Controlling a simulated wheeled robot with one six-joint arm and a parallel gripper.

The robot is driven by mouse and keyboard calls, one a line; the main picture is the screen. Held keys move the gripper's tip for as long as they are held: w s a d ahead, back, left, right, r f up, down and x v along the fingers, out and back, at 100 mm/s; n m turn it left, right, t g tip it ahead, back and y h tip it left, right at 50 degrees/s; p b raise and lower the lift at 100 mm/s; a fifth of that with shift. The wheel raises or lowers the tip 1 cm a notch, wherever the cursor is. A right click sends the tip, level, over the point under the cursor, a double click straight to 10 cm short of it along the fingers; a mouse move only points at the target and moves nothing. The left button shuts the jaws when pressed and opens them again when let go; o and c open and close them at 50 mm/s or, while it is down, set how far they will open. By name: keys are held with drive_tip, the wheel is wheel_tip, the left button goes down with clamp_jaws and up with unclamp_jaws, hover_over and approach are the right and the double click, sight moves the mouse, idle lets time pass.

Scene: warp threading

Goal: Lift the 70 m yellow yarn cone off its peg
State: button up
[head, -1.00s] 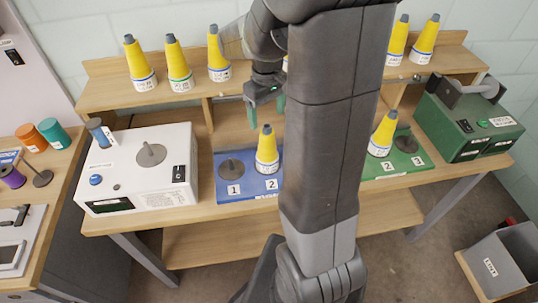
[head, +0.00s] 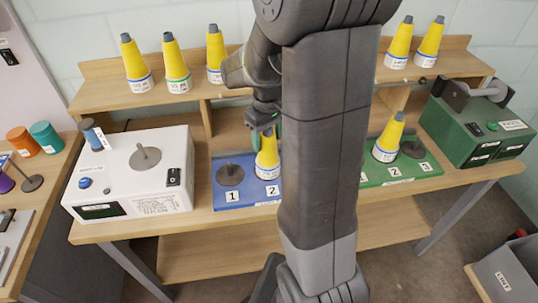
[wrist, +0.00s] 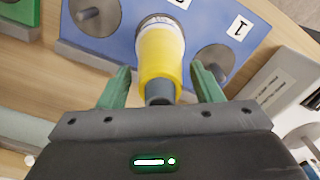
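A yellow yarn cone (head: 267,158) with a white, blue-edged label stands upright at position 2 of the blue board (head: 222,195). The label print is too small to read surely, so I cannot confirm 70 m. My gripper (head: 266,132) is at the top of this cone. In the wrist view the green fingers of my gripper (wrist: 160,72) are open, one on each side of the cone (wrist: 160,55), with gaps visible on both sides. The cone's dark tip points toward the palm. Its peg is hidden inside it.
Several more yellow cones (head: 136,65) stand on the upper shelf (head: 110,97) behind. A white scale-like box (head: 125,190) is left of the blue board. A green board (head: 410,172) holds another yellow cone (head: 388,140). The blue board's position 1 disc (head: 229,174) is bare.

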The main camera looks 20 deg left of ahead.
drive_tip(key=c, duration=0.4)
drive_tip(key=shift+c, duration=0.2)
drive_tip(key=shift+r, duration=0.2)
wheel_tip(320, 180, up, 8)
drive_tip(key=p, duration=0.6)
drive_tip(key=shift+f+p, duration=0.15)
drive_tip(key=shift+p, duration=0.15)
